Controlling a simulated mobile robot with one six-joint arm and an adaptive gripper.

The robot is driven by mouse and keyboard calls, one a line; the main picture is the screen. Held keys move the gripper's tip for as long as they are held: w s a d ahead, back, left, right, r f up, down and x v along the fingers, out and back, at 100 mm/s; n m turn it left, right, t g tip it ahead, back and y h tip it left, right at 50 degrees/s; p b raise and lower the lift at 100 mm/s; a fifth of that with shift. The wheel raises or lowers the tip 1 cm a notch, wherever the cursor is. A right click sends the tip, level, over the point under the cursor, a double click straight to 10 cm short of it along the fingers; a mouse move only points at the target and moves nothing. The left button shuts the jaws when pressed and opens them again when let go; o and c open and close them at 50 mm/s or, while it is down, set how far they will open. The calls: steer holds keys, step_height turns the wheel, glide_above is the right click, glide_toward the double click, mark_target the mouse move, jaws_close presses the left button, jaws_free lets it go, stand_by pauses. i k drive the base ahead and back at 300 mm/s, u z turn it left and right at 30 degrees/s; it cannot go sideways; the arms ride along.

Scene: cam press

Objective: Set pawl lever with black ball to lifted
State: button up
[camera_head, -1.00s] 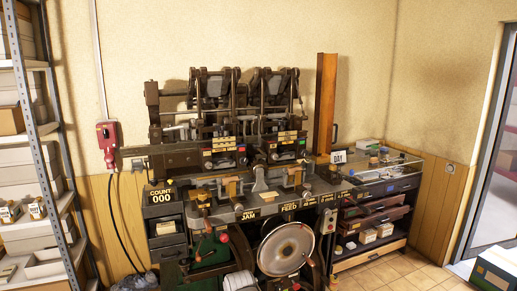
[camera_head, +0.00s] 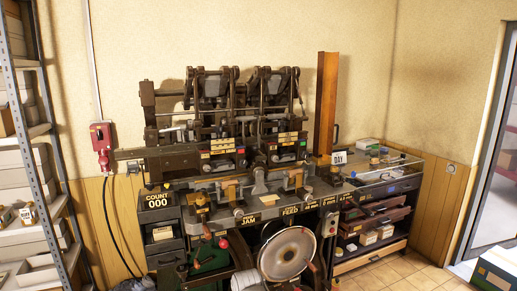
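The cam press (camera_head: 228,160) stands against the back wall, seen from the front. A lever with a red ball (camera_head: 223,243) shows at its lower front, above a green panel (camera_head: 208,262). A large pale metal wheel (camera_head: 287,253) is to the right of it. I cannot pick out the pawl lever with the black ball at this size among the dark parts, so its position cannot be told. My gripper is not in view.
A metal shelf (camera_head: 40,150) with boxes stands at the left. A red switch box (camera_head: 101,137) is on the wall. A glass-topped bench (camera_head: 390,172) and dark drawers adjoin the press at the right. A dark green box (camera_head: 497,270) sits there.

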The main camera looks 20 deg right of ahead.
mark_target(254, 148)
steer(key=i, duration=0.85)
steer(key=u, duration=0.05)
